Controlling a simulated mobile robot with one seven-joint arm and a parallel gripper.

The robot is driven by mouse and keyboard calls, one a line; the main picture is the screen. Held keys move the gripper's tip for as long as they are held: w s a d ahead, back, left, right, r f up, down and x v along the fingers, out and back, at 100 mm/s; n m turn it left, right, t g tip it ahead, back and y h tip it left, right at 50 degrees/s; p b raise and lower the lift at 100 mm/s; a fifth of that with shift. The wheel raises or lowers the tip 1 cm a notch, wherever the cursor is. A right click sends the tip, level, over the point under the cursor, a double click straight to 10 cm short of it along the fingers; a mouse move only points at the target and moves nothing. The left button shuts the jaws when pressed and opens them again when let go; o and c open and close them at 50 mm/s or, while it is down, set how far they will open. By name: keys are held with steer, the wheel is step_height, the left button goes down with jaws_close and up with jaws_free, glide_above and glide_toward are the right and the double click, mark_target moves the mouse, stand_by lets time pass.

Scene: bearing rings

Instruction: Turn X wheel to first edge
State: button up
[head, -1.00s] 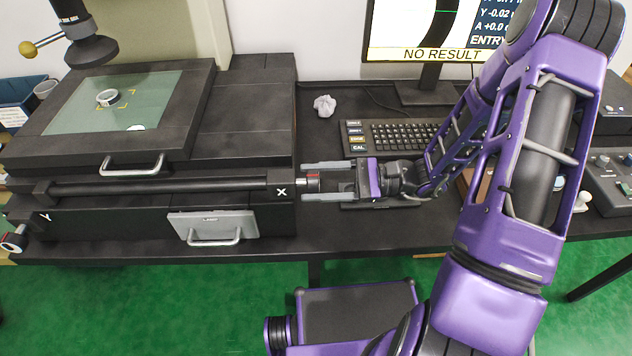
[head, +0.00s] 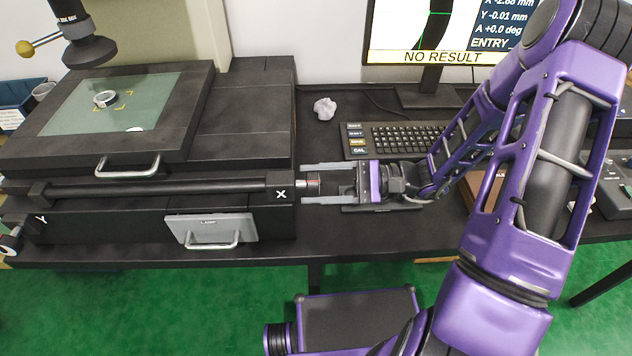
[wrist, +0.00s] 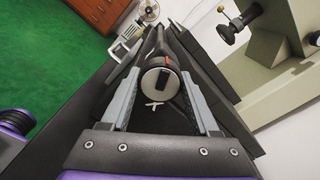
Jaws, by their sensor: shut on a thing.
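The X wheel (head: 313,184) is a small dark and silver knob at the right end of the X shaft, beside the white X label. My gripper (head: 308,183) reaches it from the right and is shut on it, one finger on each side. In the wrist view the wheel's round silver face (wrist: 160,84) with a dark slot lies between the fingers, and a red mark shows on its upper right. The bearing ring (head: 104,99) lies on the glass stage (head: 75,115) near yellow corner marks. The screen (head: 437,30) shows a dark curved band, X -2.88 mm, Y -0.01 mm and NO RESULT.
A tilted grey panel (head: 212,229) with a handle is at the stage's front. The Y wheel (head: 12,243) is at the far left.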

steer(key=o, duration=1.4)
steer(key=shift+c, duration=0.2)
steer(key=shift+d, duration=0.1)
steer(key=d+p, duration=0.1)
steer(key=d, duration=1.6)
steer(key=shift+s+d, duration=0.15)
steer(key=shift+s, duration=0.15)
